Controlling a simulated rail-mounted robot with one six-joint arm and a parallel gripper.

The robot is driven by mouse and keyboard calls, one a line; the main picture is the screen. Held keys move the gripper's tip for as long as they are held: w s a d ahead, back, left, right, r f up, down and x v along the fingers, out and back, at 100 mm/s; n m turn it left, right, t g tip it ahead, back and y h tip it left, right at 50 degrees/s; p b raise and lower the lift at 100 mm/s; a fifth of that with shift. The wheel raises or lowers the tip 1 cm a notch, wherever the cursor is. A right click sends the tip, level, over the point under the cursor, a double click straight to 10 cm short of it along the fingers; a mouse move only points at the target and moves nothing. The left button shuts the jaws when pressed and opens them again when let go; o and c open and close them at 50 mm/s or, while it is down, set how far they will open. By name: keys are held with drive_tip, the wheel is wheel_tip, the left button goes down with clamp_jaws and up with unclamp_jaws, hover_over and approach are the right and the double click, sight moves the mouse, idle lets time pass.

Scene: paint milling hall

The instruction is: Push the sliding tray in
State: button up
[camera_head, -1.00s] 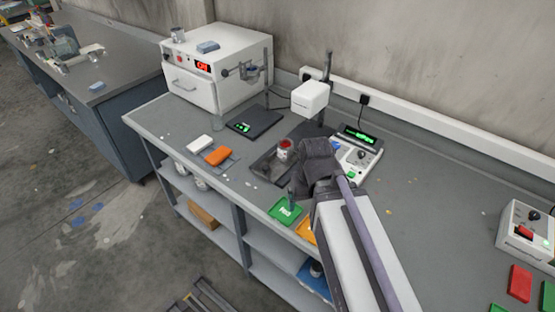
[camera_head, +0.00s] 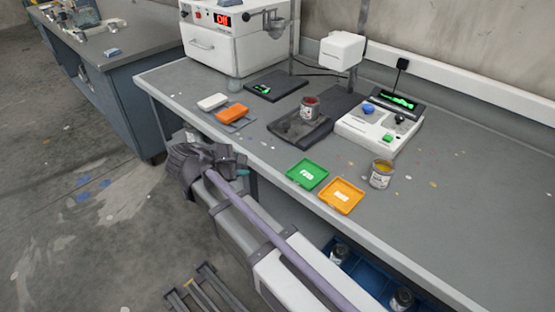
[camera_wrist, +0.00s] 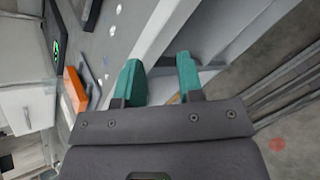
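The dark grey sliding tray (camera_head: 298,126) sticks out toward the bench front in the camera_head view, below a white head (camera_head: 342,50) on a post. The tray cannot be made out in the wrist view.
A white control box (camera_head: 378,128) sits right of the sliding tray. An orange block (camera_head: 232,112) lies left.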

sight(283, 126)
drive_tip(key=r+n, duration=0.1)
drive_tip(key=w+a+r+n+t+h, duration=0.1)
drive_tip(key=w+a+n+h, duration=0.1)
drive_tip(key=shift+w+r+n+t+p, duration=0.25)
drive_tip(key=shift+r+n+t+p, duration=0.1)
drive_tip(key=shift+r+n+t, duration=0.05)
drive_tip(key=shift+c, duration=0.7)
drive_tip(key=r+n, duration=0.1)
drive_tip(key=r+n+h, duration=0.1)
drive_tip(key=d+r+n+t+h, duration=0.1)
drive_tip(key=shift+w+d+r+n, duration=0.1)
drive_tip(key=shift+w+r+n, duration=0.2)
drive_tip(key=shift+r+n, duration=0.1)
drive_tip(key=c, duration=0.3)
drive_tip(key=shift+n+p, duration=0.3)
drive_tip(key=shift+c, duration=0.8)
drive_tip(key=b+x, duration=0.2)
drive_tip(key=x, duration=1.2)
drive_tip(key=shift+f, duration=0.15)
clamp_jaws()
